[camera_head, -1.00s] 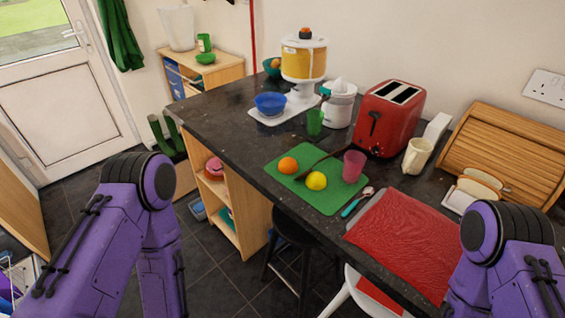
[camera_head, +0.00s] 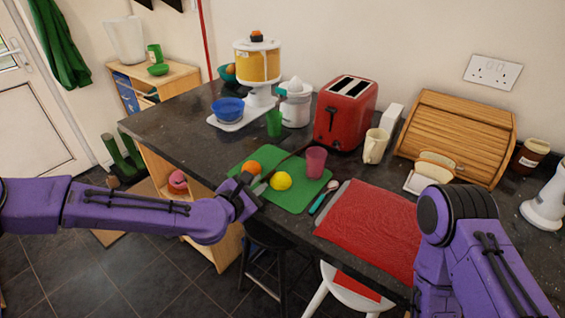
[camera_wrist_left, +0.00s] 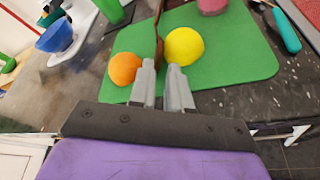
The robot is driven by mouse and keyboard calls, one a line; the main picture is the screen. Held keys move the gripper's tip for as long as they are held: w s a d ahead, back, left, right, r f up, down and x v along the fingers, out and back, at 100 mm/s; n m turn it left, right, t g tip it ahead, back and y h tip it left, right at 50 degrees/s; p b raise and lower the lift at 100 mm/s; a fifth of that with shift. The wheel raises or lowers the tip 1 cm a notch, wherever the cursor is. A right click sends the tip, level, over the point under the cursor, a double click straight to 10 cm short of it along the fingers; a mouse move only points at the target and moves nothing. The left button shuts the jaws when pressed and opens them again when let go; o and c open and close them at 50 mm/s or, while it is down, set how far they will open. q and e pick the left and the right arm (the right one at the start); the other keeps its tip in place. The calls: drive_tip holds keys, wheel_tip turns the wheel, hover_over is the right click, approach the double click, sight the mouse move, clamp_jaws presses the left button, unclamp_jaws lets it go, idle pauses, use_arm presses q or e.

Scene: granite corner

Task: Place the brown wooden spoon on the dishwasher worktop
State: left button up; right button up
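The brown wooden spoon (camera_head: 291,158) lies across the green mat on the dark worktop, between the orange and the pink cup. In the left wrist view the spoon (camera_wrist_left: 159,38) points toward my fingers, and its near end is at the gap between the fingertips. My left gripper (camera_head: 262,184) is low over the mat's near left edge, beside the orange and lemon. My right gripper is out of view; only my right arm shows. I cannot tell which stretch of worktop (camera_head: 170,130) is over a dishwasher.
An orange (camera_head: 253,167) and a lemon (camera_head: 281,181) flank the spoon on the green mat (camera_head: 295,200). A pink cup (camera_head: 316,161), green cup (camera_head: 274,123) and red toaster (camera_head: 345,115) stand behind. A red mat (camera_head: 370,230) lies right. The worktop's left end has bare room.

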use_arm(q)
drive_tip(key=shift+x, duration=1.45)
drive_tip(key=shift+s, duration=0.15)
clamp_jaws()
drive_tip(key=shift+r, duration=0.1)
